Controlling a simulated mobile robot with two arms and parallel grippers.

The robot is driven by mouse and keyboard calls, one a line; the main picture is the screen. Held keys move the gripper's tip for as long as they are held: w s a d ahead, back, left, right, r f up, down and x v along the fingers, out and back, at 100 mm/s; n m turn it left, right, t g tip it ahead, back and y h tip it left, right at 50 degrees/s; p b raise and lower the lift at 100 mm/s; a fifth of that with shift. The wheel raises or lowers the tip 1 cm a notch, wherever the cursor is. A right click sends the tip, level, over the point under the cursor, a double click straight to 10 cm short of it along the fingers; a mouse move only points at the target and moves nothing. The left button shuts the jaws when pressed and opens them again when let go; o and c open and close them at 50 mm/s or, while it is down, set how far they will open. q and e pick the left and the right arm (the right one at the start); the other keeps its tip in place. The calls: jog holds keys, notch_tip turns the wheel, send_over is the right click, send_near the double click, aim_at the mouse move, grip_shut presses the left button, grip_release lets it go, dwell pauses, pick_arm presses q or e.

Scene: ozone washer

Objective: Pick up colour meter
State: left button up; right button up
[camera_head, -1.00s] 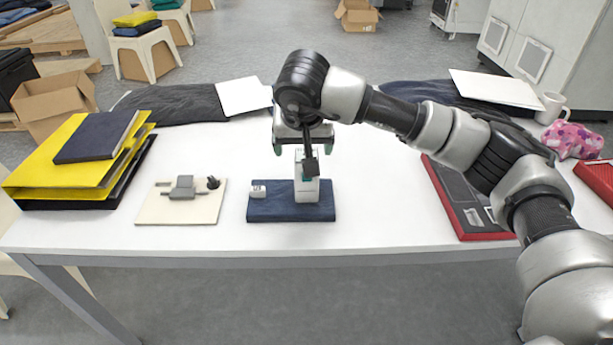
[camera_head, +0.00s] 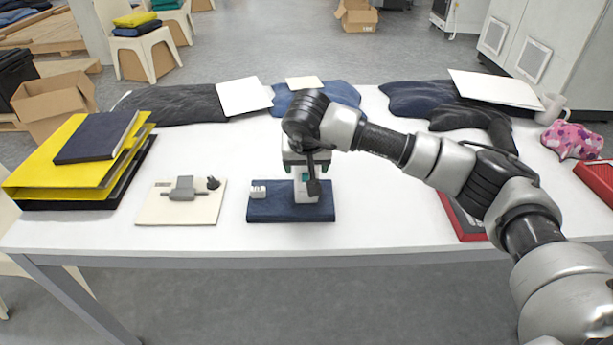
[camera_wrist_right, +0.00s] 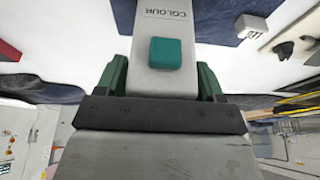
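The colour meter (camera_head: 303,191) is a white upright device with a teal button, standing on a dark blue folded cloth (camera_head: 265,210). It also shows in the wrist view (camera_wrist_right: 163,25), with "COLOUR" printed on it. My right gripper (camera_head: 306,170) is over the meter's upper part, pointing down. In the wrist view its green fingers (camera_wrist_right: 163,82) stand on either side of the meter's body, close to it. They look open, and firm contact does not show. The gripper and wrist hide the meter's top in the head view. My left gripper is out of view.
A red-edged item (camera_head: 470,236) lies under my right arm. Dark garments (camera_head: 180,105) line the back.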

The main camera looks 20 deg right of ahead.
jog(key=c, duration=0.7)
jog(key=shift+c, duration=1)
jog(key=shift+r, duration=0.15)
